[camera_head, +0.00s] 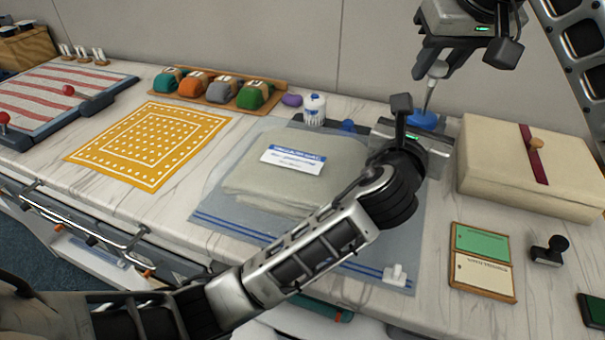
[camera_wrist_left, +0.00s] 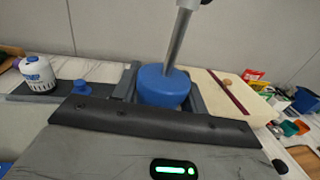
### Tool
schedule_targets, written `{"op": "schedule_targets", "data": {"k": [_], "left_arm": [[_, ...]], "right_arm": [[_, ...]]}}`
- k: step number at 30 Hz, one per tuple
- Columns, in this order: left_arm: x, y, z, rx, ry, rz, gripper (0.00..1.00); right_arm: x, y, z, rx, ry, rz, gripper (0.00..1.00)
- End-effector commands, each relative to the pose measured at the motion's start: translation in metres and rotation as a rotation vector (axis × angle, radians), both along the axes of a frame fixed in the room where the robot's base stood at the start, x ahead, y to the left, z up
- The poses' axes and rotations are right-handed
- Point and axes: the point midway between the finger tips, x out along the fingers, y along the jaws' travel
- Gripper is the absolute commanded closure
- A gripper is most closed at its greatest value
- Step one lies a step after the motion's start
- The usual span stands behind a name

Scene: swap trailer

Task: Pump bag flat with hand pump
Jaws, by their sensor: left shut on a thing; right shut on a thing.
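The clear vacuum bag (camera_head: 210,205) lies on the counter with folded grey-beige cloth (camera_head: 262,190) inside and a white and blue label (camera_head: 293,158) on top. The hand pump has a blue base (camera_head: 424,119) and a metal rod rising to a white handle (camera_head: 438,69). My left gripper (camera_head: 410,125) is shut on the blue base, which also shows between its fingers in the left wrist view (camera_wrist_left: 163,88). My right gripper (camera_head: 442,58) is above it, shut on the handle. A blue valve piece (camera_head: 348,126) is at the bag's far edge. My left arm hides part of the bag.
A white bottle (camera_head: 314,110) and purple item (camera_head: 292,100) stand behind the bag. A beige box with a red strap (camera_head: 500,165) is at right, near a green and cream card board (camera_head: 481,262) and a black stamp (camera_head: 549,250). A yellow dotted mat (camera_head: 150,143) lies left.

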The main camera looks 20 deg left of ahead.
Motion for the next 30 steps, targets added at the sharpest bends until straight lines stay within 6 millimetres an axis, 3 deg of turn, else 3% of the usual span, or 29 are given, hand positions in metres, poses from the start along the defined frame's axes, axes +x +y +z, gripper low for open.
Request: {"op": "schedule_targets", "data": {"k": [13,17,30], "left_arm": [[-0.001,0.000,-0.003,0.003,0.005,0.000,0.88],[-0.001,0.000,-0.003,0.003,0.005,0.000,0.88],[-0.001,0.000,-0.002,0.003,0.004,-0.001,0.88]], "right_arm": [[0.001,-0.001,0.038,0.004,-0.010,-0.004,0.83],[0.002,-0.001,0.032,0.003,-0.007,-0.005,0.83],[0.001,-0.002,-0.023,0.000,-0.001,-0.005,0.83]]}}
